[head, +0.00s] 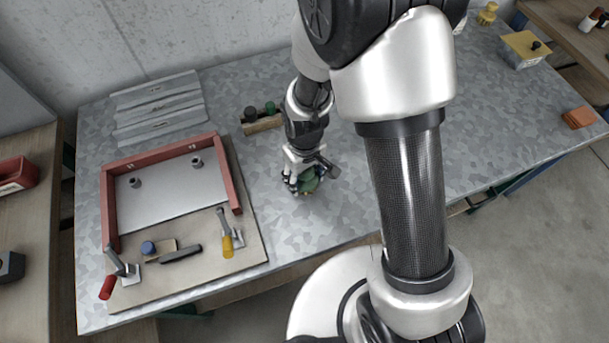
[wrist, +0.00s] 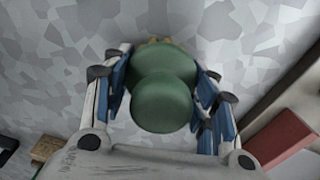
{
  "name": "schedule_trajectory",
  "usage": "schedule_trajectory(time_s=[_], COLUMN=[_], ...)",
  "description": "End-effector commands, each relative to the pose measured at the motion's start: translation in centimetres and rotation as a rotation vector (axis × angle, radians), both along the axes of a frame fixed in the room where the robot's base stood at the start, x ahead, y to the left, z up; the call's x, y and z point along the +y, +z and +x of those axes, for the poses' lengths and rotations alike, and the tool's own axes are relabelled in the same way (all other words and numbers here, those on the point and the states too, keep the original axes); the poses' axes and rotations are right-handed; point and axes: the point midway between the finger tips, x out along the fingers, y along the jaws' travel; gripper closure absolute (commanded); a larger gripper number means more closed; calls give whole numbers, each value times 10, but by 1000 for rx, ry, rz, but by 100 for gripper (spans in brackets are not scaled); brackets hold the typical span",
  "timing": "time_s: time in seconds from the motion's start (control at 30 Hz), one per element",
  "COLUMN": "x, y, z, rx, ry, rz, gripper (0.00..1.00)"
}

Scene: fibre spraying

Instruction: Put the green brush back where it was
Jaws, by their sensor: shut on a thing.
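My gripper (head: 303,180) is shut on the green brush (head: 310,184) over the middle of the table, to the right of the framed board. In the wrist view, the green brush (wrist: 162,100) has a rounded knob handle towards the camera and a little yellow at its far end. The blue-padded fingers of my gripper (wrist: 162,72) lie on both sides of it. I cannot tell whether the brush touches the table. A wooden block (head: 262,124) stands behind and left of my gripper, with a dark knob and a green knob on it.
The framed board (head: 252,235) has red side rails (head: 109,210), toggle clamps (head: 229,240) and a dark-handled tool (head: 181,254). Grey metal sheets (head: 158,107) lie behind it. A yellow-lidded box (head: 524,48) and orange block (head: 578,117) sit far right. The grey table (head: 495,130) is clear between.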

Motion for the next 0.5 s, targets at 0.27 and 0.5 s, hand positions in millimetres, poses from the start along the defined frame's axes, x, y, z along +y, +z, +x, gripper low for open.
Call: schedule_trajectory(time_s=[0.27, 0.5], x=[0, 0], y=[-3, -3], z=[0, 0], rx=[0, 0], ry=[0, 0], rz=[0, 0], gripper=[40, 27])
